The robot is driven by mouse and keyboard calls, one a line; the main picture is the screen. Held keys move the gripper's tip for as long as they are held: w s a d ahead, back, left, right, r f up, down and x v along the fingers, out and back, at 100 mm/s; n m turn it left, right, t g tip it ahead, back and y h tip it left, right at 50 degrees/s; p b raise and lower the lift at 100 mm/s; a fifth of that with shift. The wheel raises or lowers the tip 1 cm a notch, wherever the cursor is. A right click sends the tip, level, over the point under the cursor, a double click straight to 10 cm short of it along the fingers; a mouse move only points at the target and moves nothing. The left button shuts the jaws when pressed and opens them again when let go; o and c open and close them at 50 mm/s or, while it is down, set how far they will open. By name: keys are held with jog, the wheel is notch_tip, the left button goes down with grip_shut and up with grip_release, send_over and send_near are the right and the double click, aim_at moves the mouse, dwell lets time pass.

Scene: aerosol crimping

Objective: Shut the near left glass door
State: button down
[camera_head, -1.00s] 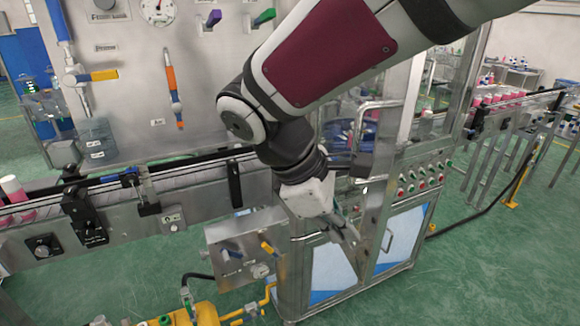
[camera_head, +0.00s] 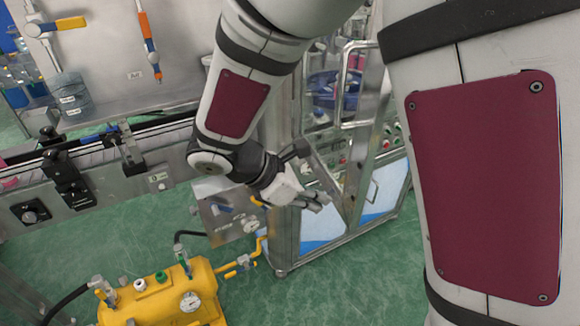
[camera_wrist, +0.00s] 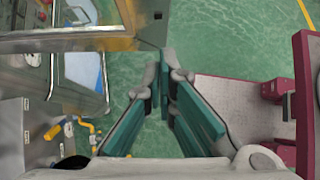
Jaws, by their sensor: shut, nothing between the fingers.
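The near left glass door (camera_head: 371,135) is a metal-framed pane with a tubular handle (camera_head: 345,85) on the machine cabinet. In the head view it appears swung outward from the cabinet, standing open. My gripper (camera_head: 322,200) is low in front of the cabinet, by the lower part of the door frame. In the wrist view a metal edge, seemingly the door's frame (camera_wrist: 80,42), reaches out over the floor ahead of my gripper (camera_wrist: 166,82). The fingers are shut and empty. I cannot tell whether they touch the door.
A yellow tank (camera_head: 160,300) with valves stands on the floor at lower left. A grey valve box (camera_head: 228,218) sits left of my gripper. The conveyor (camera_head: 120,155) runs along the left. Green floor (camera_head: 330,290) in front of the cabinet is clear.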

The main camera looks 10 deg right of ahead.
aim_at(352, 204)
jog(key=shift+w+d+f+p, duration=0.1)
jog(key=shift+d+f+p, duration=0.1)
jog(key=shift+d, duration=0.65)
jog(key=shift+w+d+f+p, duration=0.1)
jog(key=shift+w+d+f, duration=0.1)
jog(key=shift+d, duration=0.65)
jog(key=shift+w+d+f+p, duration=0.1)
jog(key=shift+d+f+p, duration=0.1)
jog(key=shift+d, duration=0.65)
jog(key=shift+d, duration=0.15)
